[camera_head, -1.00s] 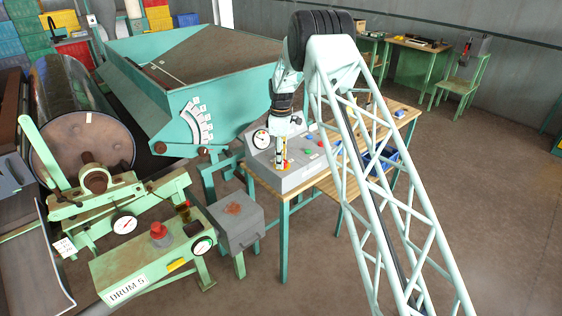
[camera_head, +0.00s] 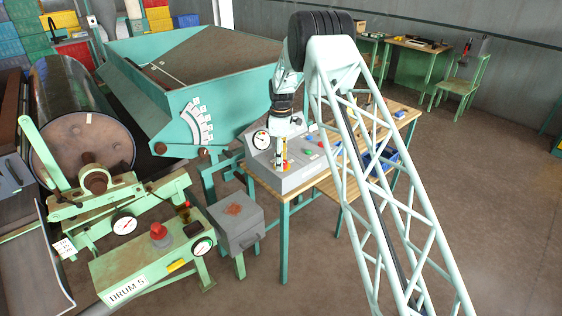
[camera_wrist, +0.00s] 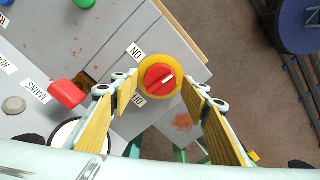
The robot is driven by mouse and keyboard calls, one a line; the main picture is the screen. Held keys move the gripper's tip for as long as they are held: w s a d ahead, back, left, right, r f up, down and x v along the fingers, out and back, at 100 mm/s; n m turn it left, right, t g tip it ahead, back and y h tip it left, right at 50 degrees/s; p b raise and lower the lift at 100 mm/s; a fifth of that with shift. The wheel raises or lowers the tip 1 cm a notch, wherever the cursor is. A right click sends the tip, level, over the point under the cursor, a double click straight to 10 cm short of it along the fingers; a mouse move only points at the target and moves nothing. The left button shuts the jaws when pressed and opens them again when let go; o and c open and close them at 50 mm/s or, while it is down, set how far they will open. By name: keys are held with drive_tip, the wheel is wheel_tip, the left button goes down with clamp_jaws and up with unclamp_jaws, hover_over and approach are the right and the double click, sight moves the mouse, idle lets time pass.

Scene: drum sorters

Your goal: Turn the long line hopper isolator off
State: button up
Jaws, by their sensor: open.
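A red rotary knob on a round yellow plate (camera_wrist: 177,58) sits at the corner of a grey console (camera_head: 298,181). ON and OFF labels are beside it. A short white mark on the knob points right and slightly up in the wrist view; I cannot tell which label it matches. No name for this switch is readable. My gripper (camera_wrist: 160,88) is open, its yellow-padded fingers on either side of the knob. I cannot tell whether they touch it. In the head view my gripper (camera_head: 282,160) is over the console's front, partly hiding the knob.
A red lever (camera_wrist: 67,93) by a MAINS label lies close to the left finger. The console also carries a green button (camera_wrist: 85,3), a grey button (camera_wrist: 14,105) and a dial gauge (camera_head: 261,139). A grey box (camera_head: 237,222) stands below, beside the wooden table (camera_head: 330,187).

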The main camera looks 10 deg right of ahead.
wheel_tip(320, 180, up, 12)
idle(0.8)
idle(0.3)
drive_tip(key=s+r+m+t+b, duration=0.1)
drive_tip(key=s+r+m, duration=0.1)
drive_tip(key=s+r, duration=0.55)
drive_tip(key=s+r+m+b, duration=0.1)
drive_tip(key=s+r, duration=0.4)
drive_tip(key=r, duration=0.5)
drive_tip(key=s+r+m+t+b, duration=0.1)
drive_tip(key=s+r+m, duration=0.1)
drive_tip(key=s+r, duration=0.6)
drive_tip(key=s+r+m+b, duration=0.15)
drive_tip(key=s+r, duration=0.25)
drive_tip(key=s, duration=0.7)
drive_tip(key=s+r+m+b, duration=0.2)
drive_tip(key=s+m, duration=0.2)
drive_tip(key=s, duration=1.7)
drive_tip(key=s+f+m+t, duration=0.1)
drive_tip(key=s+f, duration=0.2)
drive_tip(key=s, duration=0.7)
drive_tip(key=s+f+m+t+b, duration=0.1)
drive_tip(key=s+f, duration=0.3)
drive_tip(key=s, duration=0.7)
drive_tip(key=shift+d+f+m+b, duration=0.15)
drive_tip(key=shift+d+m+b, duration=0.15)
drive_tip(key=shift+m, duration=0.35)
